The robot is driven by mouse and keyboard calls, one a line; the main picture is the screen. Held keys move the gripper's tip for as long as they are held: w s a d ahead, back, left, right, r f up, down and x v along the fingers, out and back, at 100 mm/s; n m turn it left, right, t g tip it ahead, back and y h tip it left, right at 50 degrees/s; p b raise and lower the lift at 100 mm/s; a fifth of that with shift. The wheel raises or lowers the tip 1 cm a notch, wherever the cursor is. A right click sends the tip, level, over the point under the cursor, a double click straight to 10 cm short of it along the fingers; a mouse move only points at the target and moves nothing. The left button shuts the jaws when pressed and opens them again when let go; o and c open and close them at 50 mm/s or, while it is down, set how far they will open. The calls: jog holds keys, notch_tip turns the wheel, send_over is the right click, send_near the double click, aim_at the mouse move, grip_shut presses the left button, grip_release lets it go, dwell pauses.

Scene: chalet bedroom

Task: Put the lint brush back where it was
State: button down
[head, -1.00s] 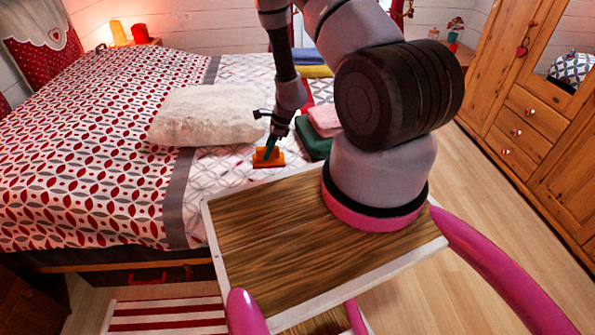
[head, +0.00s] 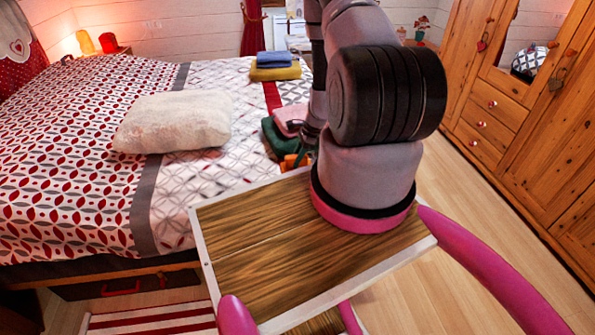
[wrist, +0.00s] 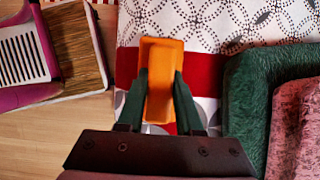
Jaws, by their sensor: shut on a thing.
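The lint brush (wrist: 158,75) is an orange block. In the wrist view it sits between the two dark green fingers of my gripper (wrist: 155,90), which is shut on it. Beneath it show the red band and patterned cover of the bed (wrist: 210,25). In the head view the orange brush (head: 293,161) shows small, by the bed's near right edge, in front of the folded green cloth (head: 277,138). My arm partly hides it there. I cannot tell whether it touches the bed or hangs just above it.
The green cloth also shows at the right of the wrist view (wrist: 240,95), with a folded pink cloth (wrist: 297,130) beside it. A cream pillow (head: 172,122) lies mid-bed. Yellow and blue folded cloths (head: 275,72) lie farther back. A wooden wardrobe (head: 520,110) stands right; the floor before it is clear.

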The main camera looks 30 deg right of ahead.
jog(key=shift+f, duration=2.35)
jog(key=shift+f, duration=0.1)
jog(key=c, duration=0.6)
grip_release()
jog(key=v, duration=1.2)
